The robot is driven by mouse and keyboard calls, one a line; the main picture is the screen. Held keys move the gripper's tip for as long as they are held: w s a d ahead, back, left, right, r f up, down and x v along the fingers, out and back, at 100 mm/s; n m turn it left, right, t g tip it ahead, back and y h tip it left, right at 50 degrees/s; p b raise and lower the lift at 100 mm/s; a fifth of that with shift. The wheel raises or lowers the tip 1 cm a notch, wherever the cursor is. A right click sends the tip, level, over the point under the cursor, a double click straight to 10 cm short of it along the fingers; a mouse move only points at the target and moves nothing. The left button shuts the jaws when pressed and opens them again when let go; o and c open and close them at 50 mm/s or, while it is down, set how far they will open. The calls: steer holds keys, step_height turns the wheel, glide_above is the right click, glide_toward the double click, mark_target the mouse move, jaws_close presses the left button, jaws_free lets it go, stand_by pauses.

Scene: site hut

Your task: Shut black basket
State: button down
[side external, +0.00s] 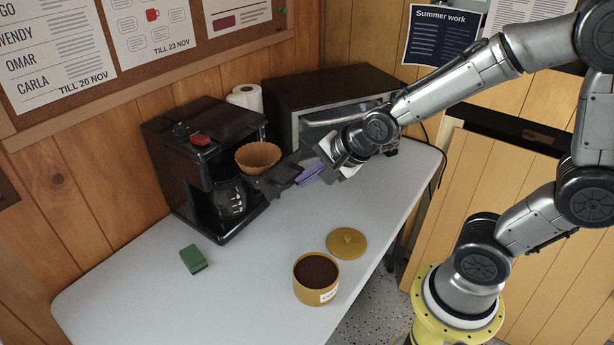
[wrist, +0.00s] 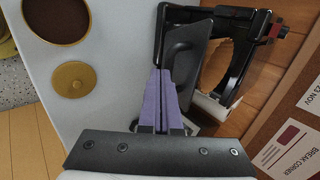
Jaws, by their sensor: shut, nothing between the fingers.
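The black basket (side external: 284,175) juts out from the front of the black coffee maker (side external: 172,150), its broad handle toward my gripper. A tan paper filter (side external: 258,157) sits in it. In the wrist view the basket's handle (wrist: 190,58) lies just right of my fingertips, with the filter (wrist: 217,66) beyond it. My gripper (side external: 301,172) has purple fingers, shut and empty, close to the handle's outer end; the fingertips (wrist: 162,74) also show in the wrist view. I cannot tell whether they touch the handle. The far part of the basket is hidden inside the machine.
A glass carafe (side external: 230,196) stands under the basket. A toaster oven (side external: 330,85) and paper roll (side external: 246,97) stand behind. An open coffee tin (side external: 316,281), its lid (side external: 346,242) and a green sponge (side external: 193,259) are on the white table (side external: 250,290). The table's front is mostly clear.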

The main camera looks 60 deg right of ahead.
mark_target(247, 161)
stand_by(0.3)
steer(key=w, duration=1.4)
steer(key=shift+w, duration=0.2)
